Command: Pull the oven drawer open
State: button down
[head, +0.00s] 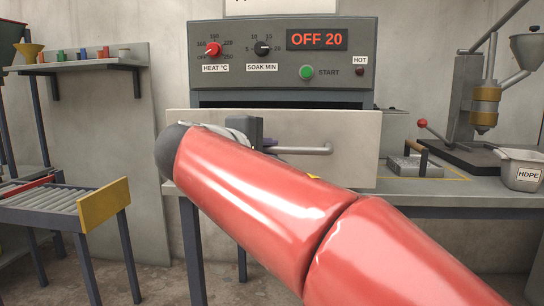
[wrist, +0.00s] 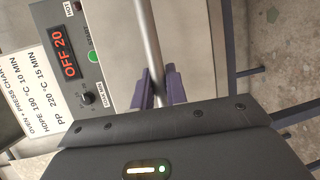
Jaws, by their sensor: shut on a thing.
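The oven (head: 225,45) is a grey box with a control panel, its display reading OFF 20. Its drawer has a cream front (head: 350,128) with a horizontal metal bar handle (head: 308,150). A dark gap shows above the front, which looks to stand forward of the oven; how far I cannot tell. In the wrist view, my gripper (wrist: 158,88) has its purple fingers closed around the handle bar (wrist: 148,38). In the head view, my gripper (head: 268,143) is mostly hidden behind my red arm, as is the lower left of the drawer front.
The bench (head: 440,190) carries a press (head: 470,90), a metal block with a handle (head: 415,166) and an HDPE bin (head: 521,170) at right. A roller table (head: 60,200) with a yellow end plate stands at left. A shelf (head: 85,66) hangs on the wall.

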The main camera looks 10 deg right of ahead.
jog(key=s+a, duration=0.2)
jog(key=s, duration=0.5)
jog(key=s+a+b, duration=0.1)
jog(key=s+a, duration=0.1)
jog(key=s, duration=0.5)
jog(key=shift+s+a, duration=0.4)
jog(key=c, duration=1.4)
grip_release()
jog(key=v, duration=0.7)
jog(key=shift+s+a, duration=0.25)
jog(key=shift+s, duration=0.05)
